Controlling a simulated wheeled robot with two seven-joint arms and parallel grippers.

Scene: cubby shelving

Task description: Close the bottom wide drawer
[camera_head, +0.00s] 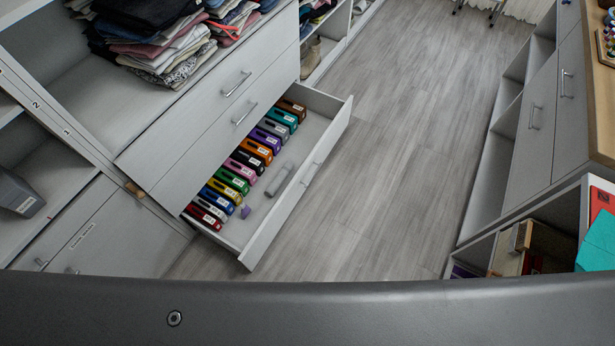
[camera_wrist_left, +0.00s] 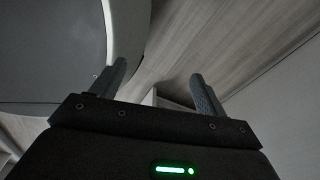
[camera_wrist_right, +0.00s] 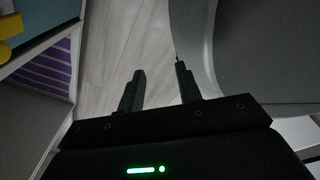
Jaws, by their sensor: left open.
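The bottom wide drawer (camera_head: 290,209) is pulled out from the left cabinet in the head view. A row of several colored labeled items (camera_head: 246,166) lies in it, with a grey cylinder (camera_head: 279,180) and a small purple piece (camera_head: 246,212) beside them. Its bar handle (camera_head: 311,174) is on the outer front panel. My left gripper (camera_wrist_left: 160,83) shows open and empty in the left wrist view, its fingers apart. My right gripper (camera_wrist_right: 158,82) shows open and empty in the right wrist view. Neither gripper shows in the head view, and neither is seen touching the drawer.
Closed drawers (camera_head: 213,108) sit above the open one, with folded clothes (camera_head: 173,42) on the shelf above. Wood-look floor (camera_head: 389,129) is clear between the left cabinet and the right-hand units (camera_head: 526,129). An open cubby (camera_head: 535,244) with boxes stands at lower right.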

